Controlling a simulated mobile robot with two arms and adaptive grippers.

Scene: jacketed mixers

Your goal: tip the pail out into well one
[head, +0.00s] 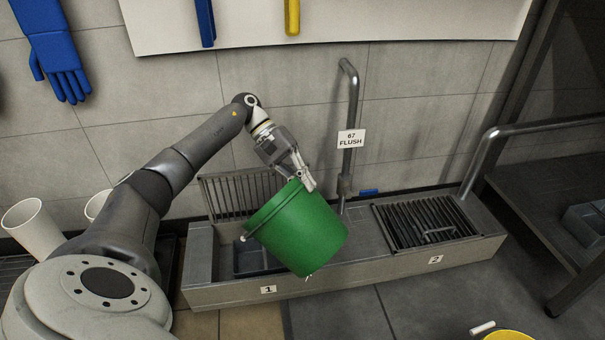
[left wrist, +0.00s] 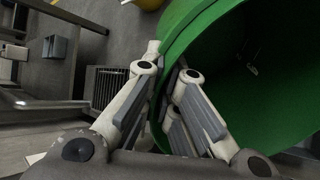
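The green pail (head: 298,232) hangs in the air in front of the trough, tilted with its mouth toward the upper left. My left gripper (head: 304,182) is shut on its upper rim; in the left wrist view the fingers (left wrist: 165,98) straddle the wall of the pail (left wrist: 220,60). The part of the pail's inside that shows there is dark green, with no clear contents. Well one (head: 252,260), above label 1 (head: 268,289), is uncovered, and its slatted grate (head: 240,195) stands up against the wall. The pail hides the well's right side. My right gripper is not in view.
Well two has its grate (head: 425,222) lying flat over it, by label 2. A flush pipe (head: 350,120) with a sign rises behind the pail. A dark metal table (head: 555,170) stands at right. A yellow object (head: 510,336) sits at the bottom edge.

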